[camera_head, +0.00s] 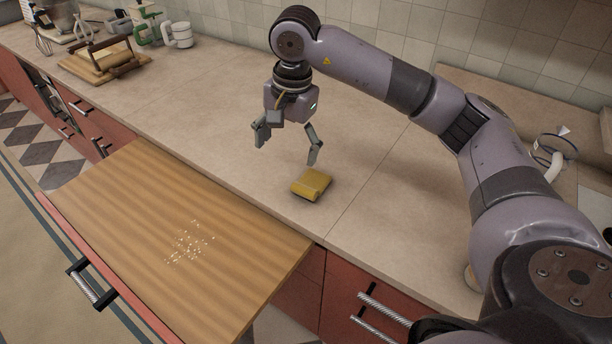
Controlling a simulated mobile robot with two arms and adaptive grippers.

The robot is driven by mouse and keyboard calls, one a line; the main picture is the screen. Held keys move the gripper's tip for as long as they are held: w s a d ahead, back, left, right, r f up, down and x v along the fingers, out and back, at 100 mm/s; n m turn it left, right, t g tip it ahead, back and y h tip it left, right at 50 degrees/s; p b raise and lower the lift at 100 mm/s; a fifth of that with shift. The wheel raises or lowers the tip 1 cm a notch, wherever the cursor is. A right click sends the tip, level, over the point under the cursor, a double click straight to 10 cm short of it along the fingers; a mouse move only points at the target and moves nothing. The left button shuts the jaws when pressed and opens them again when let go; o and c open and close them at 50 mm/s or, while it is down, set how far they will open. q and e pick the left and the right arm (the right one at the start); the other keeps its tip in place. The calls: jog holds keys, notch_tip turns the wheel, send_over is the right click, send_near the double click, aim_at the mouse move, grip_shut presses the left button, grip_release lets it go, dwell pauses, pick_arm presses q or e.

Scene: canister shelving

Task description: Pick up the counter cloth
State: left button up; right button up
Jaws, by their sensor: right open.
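The counter cloth (311,185) is a small yellow folded piece lying on the beige countertop, close to its front edge. My right gripper (287,150) hangs above the counter, behind and a little left of the cloth in the picture. Its fingers are spread apart and nothing is between them. The right fingertip is near the cloth but looks apart from it. My left gripper is not in view.
A wooden pull-out board (130,215) with scattered crumbs (188,243) juts out in front of the counter (200,110). A wooden rack (102,58), mugs (178,35) and utensils stand at the far left. The middle of the counter is clear.

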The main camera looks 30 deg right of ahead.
jog(key=d+r+h, duration=0.2)
jog(key=d, duration=0.3)
jog(key=p, duration=0.2)
send_over(311, 183)
jog(key=f, duration=0.7)
jog(key=s+f, duration=0.1)
jog(key=f, duration=0.3)
jog(key=shift+f, duration=0.15)
jog(key=f, duration=0.1)
jog(key=f+p, duration=0.1)
jog(key=f, duration=0.1)
jog(key=f+p, duration=0.1)
jog(key=shift+w+a+f, duration=0.1)
jog(key=shift+w+f, duration=0.2)
jog(key=shift+w, duration=0.1)
jog(key=shift+f, duration=0.5)
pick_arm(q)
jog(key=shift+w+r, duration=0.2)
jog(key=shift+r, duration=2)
pick_arm(e)
jog(key=c, duration=1.2)
